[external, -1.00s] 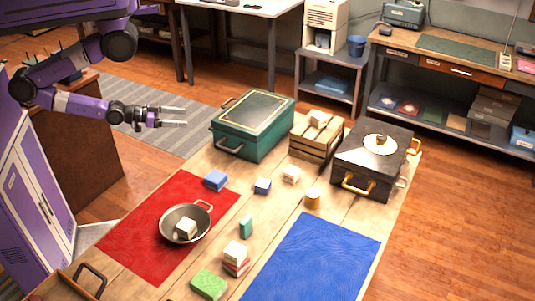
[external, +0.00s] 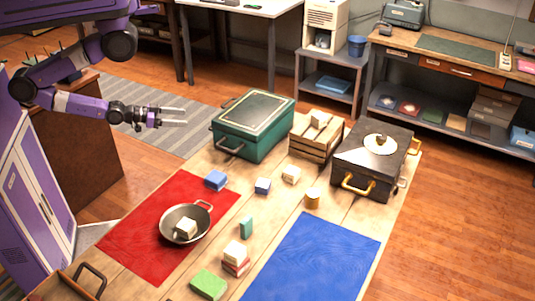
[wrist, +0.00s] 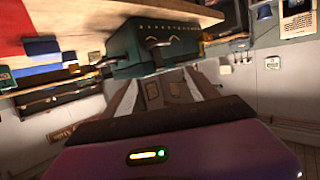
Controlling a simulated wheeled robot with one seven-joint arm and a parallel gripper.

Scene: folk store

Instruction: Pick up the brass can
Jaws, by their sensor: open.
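The brass can (external: 312,198) is a small golden cylinder. It stands upright on the wooden table (external: 262,221), just in front of the black case and near the top left corner of the blue mat. My gripper (external: 186,116) is open and empty in the external view. It is in the air to the left of the green chest, well apart from the can. In the wrist view the two fingers (wrist: 160,92) point toward the green chest (wrist: 155,45). I cannot make out the can in the wrist view.
Near the can are the black case (external: 365,185), a wooden crate (external: 310,150), a white block (external: 291,175), a blue block (external: 262,186) and the blue mat (external: 320,262). A pan (external: 172,235) sits on the red mat (external: 130,240). The green chest also shows in the external view (external: 240,140).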

